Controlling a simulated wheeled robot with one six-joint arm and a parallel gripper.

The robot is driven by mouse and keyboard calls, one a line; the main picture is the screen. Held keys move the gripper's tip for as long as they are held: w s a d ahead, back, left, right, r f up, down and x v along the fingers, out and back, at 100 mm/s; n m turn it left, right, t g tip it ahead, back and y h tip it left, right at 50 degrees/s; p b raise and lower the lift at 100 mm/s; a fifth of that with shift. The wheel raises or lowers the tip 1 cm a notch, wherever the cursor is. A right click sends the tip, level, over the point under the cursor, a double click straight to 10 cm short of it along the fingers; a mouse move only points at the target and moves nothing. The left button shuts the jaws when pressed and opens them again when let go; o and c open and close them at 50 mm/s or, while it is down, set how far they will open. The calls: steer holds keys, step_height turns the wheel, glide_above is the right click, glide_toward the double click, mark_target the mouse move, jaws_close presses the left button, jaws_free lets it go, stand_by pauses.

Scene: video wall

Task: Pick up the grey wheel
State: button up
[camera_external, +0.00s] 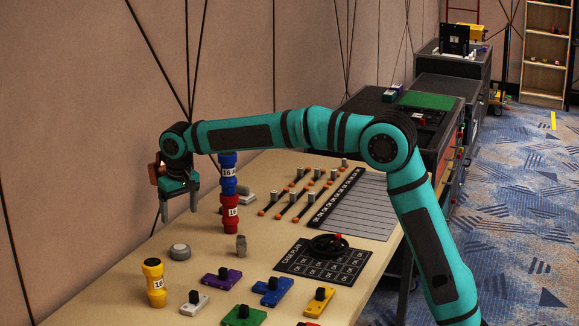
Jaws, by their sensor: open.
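A small round grey piece with a paler top (180,252), which looks like the grey wheel, lies on the tan table (120,290) at its left side. My gripper (179,214) hangs above it, fingers pointing down, open and with nothing seen between the fingers. A clear gap shows between the fingertips and the grey piece. A black wheel with a red knob (329,246) lies further right, on a black chart. How far my gripper is from the grey piece in depth is hard to tell.
A yellow cylinder (155,283) stands in front of the grey piece. Red (231,213) and blue (228,175) stacked cylinders stand to its right. Several coloured blocks with black knobs lie along the front. The wall is close on the left.

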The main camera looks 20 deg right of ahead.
mark_target(180, 247)
steer(key=f, duration=0.4)
steer(key=w+f, duration=0.1)
steer(key=f, duration=0.8)
steer(key=shift+w+a, duration=0.25)
steer(key=shift+w, duration=0.1)
steer(key=c, duration=1.1)
steer(key=shift+r, duration=0.1)
steer(key=shift+c, duration=0.2)
